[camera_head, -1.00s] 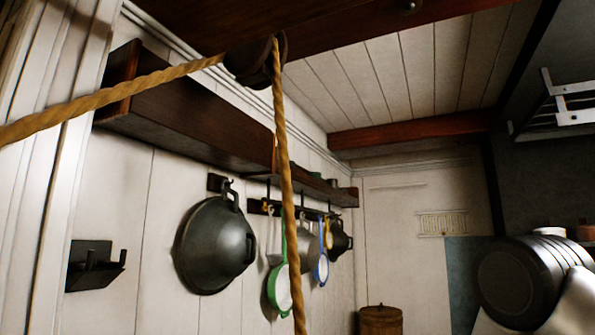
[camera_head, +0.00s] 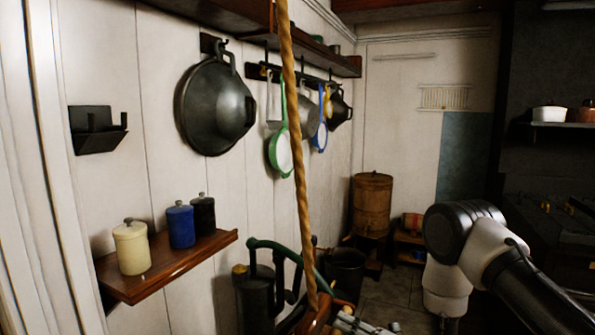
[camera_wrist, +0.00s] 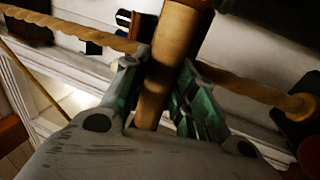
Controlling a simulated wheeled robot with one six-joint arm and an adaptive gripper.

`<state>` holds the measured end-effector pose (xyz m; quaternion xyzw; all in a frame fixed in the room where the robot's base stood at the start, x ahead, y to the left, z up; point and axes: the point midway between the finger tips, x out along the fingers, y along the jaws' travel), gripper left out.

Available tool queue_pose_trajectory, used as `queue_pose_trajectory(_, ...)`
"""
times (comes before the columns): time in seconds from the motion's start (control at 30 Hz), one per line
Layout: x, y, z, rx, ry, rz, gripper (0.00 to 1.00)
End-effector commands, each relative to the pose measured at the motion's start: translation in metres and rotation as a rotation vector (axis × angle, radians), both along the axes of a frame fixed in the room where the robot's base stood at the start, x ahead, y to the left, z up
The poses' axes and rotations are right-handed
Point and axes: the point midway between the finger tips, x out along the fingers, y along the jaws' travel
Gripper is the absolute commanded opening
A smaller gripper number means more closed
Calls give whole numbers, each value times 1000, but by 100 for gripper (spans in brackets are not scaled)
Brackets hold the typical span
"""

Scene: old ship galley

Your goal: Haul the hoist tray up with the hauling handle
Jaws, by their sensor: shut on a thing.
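The hauling handle (camera_wrist: 173,55) is a smooth brown wooden bar in the wrist view. My gripper (camera_wrist: 158,88) is shut on it, with a green-padded finger on either side. The twisted tan rope (camera_wrist: 245,86) shows on both sides of the handle and ends in a knob-like end at the right. In the head view the rope (camera_head: 297,150) hangs down the middle to a reddish-brown wooden piece at the bottom edge, apparently the handle (camera_head: 315,318). Part of my gripper shows beside it, cut off by the frame. I cannot make out the hoist tray in either view.
A wooden shelf (camera_head: 170,268) with cream, blue and black canisters juts from the left wall. A wok (camera_head: 215,105) and several pans hang above. A dark pump-like fixture (camera_head: 262,290), a bucket (camera_head: 345,268) and a wooden barrel (camera_head: 371,203) stand beyond the rope.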

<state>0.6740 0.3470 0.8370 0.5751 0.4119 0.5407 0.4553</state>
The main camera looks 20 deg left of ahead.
Motion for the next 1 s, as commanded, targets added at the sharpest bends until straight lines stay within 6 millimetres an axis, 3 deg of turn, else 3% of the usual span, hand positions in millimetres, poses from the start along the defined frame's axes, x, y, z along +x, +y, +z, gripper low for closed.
queue_pose_trajectory(0.1,0,-1,-10,-3,1,0,0)
queue_pose_trajectory(0.4,1,-1,-13,-3,1,0,0)
queue_pose_trajectory(0.77,5,-7,-82,-5,2,-1,0)
queue_pose_trajectory(1.0,5,-9,-96,-8,1,-3,0)
